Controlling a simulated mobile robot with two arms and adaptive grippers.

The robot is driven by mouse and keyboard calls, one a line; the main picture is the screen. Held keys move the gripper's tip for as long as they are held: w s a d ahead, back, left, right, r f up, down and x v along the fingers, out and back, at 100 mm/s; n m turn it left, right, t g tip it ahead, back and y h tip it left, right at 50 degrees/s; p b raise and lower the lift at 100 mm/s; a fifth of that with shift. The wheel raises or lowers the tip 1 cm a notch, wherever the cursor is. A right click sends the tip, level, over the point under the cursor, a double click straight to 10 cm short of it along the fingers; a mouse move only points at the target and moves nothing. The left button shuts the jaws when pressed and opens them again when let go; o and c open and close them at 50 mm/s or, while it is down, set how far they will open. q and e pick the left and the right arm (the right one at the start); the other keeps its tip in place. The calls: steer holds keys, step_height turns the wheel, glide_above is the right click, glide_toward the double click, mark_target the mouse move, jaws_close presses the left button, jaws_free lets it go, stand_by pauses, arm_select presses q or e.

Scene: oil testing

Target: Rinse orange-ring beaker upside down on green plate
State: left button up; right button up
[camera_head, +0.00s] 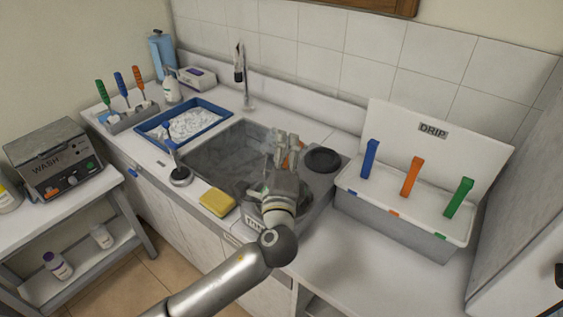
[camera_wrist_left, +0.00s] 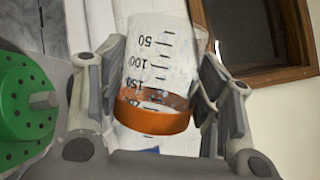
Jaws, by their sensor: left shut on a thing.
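My left gripper (camera_head: 284,140) is over the right part of the sink (camera_head: 222,158). It is shut on a clear beaker with an orange ring (camera_wrist_left: 152,116), which stands between the two fingers in the left wrist view. Black marks show on its wall, with 50 towards the top of that picture and the ring by 200. In the head view the fingers hide most of the beaker, and I cannot tell which way its mouth faces. A green plate with dark holes (camera_wrist_left: 27,98) shows at the left of the wrist view, apart from the beaker. My right gripper is not in view.
A tap (camera_head: 243,75) stands behind the sink. A yellow sponge (camera_head: 217,202) lies at its front edge. A blue tray (camera_head: 184,124) is to the left. A DRIP rack (camera_head: 395,218) with blue, orange and green pegs stands right. The counter at front right is clear.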

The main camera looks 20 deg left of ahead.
arm_select(q)
steer(key=m, duration=0.2)
steer(key=m+t+h, duration=0.1)
steer(key=m, duration=0.1)
steer(key=shift+a+t, duration=0.1)
steer(key=shift+t, duration=0.2)
steer(key=m+t+h, duration=0.1)
steer(key=m, duration=0.3)
steer(key=shift+r+m+p, duration=0.15)
steer(key=shift+m+p, duration=0.15)
steer(key=shift+p, duration=0.1)
steer(key=shift+m+t+h, duration=0.3)
steer(key=shift+m+h, duration=0.4)
steer(key=shift+m, duration=0.4)
steer(key=m+h, duration=0.1)
steer(key=m, duration=0.2)
steer(key=shift+h, duration=0.3)
steer(key=m+h, duration=0.1)
steer(key=m, duration=0.1)
steer(key=m+h, duration=0.1)
steer(key=m, duration=0.2)
steer(key=shift+h, duration=0.4)
step_height(320, 180, down, 6)
steer(key=b, duration=0.6)
steer(key=shift+f, duration=0.25)
